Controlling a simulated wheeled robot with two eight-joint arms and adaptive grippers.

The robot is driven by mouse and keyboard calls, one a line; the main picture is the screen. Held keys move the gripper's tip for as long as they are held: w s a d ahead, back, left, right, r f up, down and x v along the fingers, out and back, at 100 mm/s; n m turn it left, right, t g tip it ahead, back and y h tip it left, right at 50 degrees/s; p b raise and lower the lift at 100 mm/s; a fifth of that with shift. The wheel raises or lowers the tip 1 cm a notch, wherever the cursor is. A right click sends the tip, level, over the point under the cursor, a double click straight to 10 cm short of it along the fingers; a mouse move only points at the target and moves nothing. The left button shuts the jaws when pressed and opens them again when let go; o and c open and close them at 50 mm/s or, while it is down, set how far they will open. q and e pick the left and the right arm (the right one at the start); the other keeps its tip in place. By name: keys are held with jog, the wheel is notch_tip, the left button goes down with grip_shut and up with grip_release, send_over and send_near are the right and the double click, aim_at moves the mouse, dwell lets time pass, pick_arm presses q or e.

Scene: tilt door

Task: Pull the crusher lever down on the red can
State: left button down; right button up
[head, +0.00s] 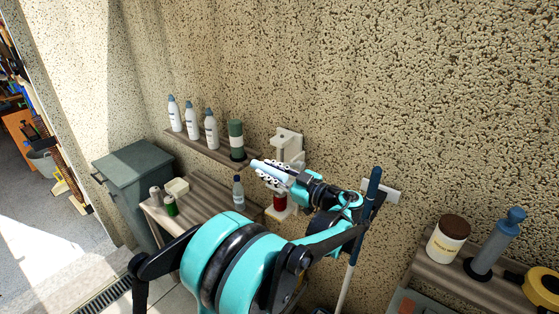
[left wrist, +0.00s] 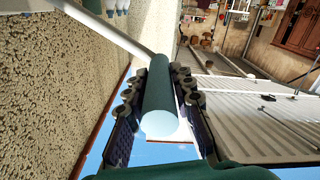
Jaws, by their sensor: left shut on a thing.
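The white can crusher (head: 287,143) is mounted on the pebbled wall, partly hidden behind my left gripper. The red can (head: 280,202) stands low in the crusher, below the gripper, with only part of it showing. My left gripper (head: 268,173) is in front of the crusher, above the can. In the left wrist view, its two dark fingers (left wrist: 158,95) are shut on the dark teal lever grip (left wrist: 158,88). The lever's white bar (left wrist: 108,30) runs from the grip to the upper left. My right gripper is in neither view.
A wall shelf (head: 200,148) left of the crusher holds several bottles and a green canister (head: 236,140). Below are a wooden bench (head: 200,205) with small cans and a bottle, and a green bin (head: 133,170). A blue-topped pole (head: 372,185) leans right of the gripper.

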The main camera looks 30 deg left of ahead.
pick_arm(q)
jog(key=s+f+n+b, duration=0.25)
jog(key=f+b, duration=0.25)
jog(key=f, duration=0.3)
jog(key=s+f+n+b, duration=0.2)
jog(key=f+n+b, duration=0.1)
jog(key=f+b, duration=0.3)
jog(key=w+f+b, duration=0.2)
jog(key=f+b, duration=0.3)
jog(key=f, duration=0.3)
jog(key=w+f+b, duration=0.2)
jog(key=f+b, duration=0.4)
jog(key=f, duration=0.3)
jog(key=shift+w+f, duration=0.25)
jog(key=shift+w, duration=0.1)
jog(key=shift+m, duration=0.25)
jog(key=c, duration=1.4)
grip_release()
jog(key=shift+w+f, duration=0.1)
jog(key=shift+o, duration=0.5)
jog(key=shift+w, duration=0.25)
jog(key=s+d, duration=0.1)
jog(key=d, duration=1.1)
